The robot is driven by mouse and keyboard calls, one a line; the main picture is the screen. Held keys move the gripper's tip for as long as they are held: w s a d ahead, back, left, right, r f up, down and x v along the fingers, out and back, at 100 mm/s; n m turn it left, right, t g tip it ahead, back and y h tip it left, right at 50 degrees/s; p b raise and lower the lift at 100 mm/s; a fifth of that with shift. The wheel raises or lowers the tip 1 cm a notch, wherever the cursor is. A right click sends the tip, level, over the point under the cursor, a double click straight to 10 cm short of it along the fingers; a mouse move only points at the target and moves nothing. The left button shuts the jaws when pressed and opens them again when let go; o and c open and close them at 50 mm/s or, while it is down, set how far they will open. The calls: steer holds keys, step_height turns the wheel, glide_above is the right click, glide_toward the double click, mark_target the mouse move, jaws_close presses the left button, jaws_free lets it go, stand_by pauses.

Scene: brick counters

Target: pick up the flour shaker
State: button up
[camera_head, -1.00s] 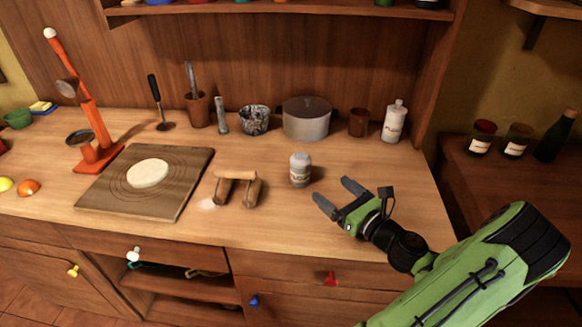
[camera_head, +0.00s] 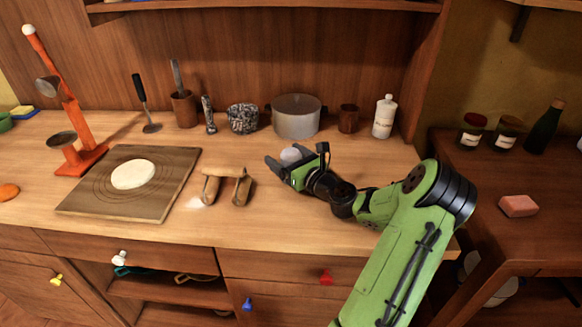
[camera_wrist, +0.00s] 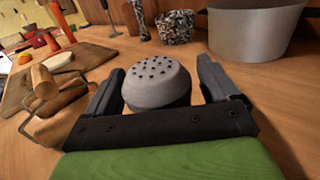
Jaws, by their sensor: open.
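The flour shaker (camera_wrist: 157,82) is a small grey jar with a domed, perforated top. In the wrist view it stands upright between the two spread fingers of my gripper (camera_wrist: 160,92), with a small gap showing at its right side. Its lower body is hidden behind the gripper's palm. In the head view only the pale top of the shaker (camera_head: 294,154) shows, and my gripper (camera_head: 285,163) hides the rest. My gripper is open around the shaker, low over the counter.
A board with dough (camera_head: 170,185) lies farther left. A metal pot (camera_head: 296,116), a brown cup (camera_head: 348,118) and a white bottle (camera_head: 384,117) stand behind. The counter front (camera_head: 255,225) is clear.

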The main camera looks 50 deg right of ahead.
steer(key=c, duration=1.1)
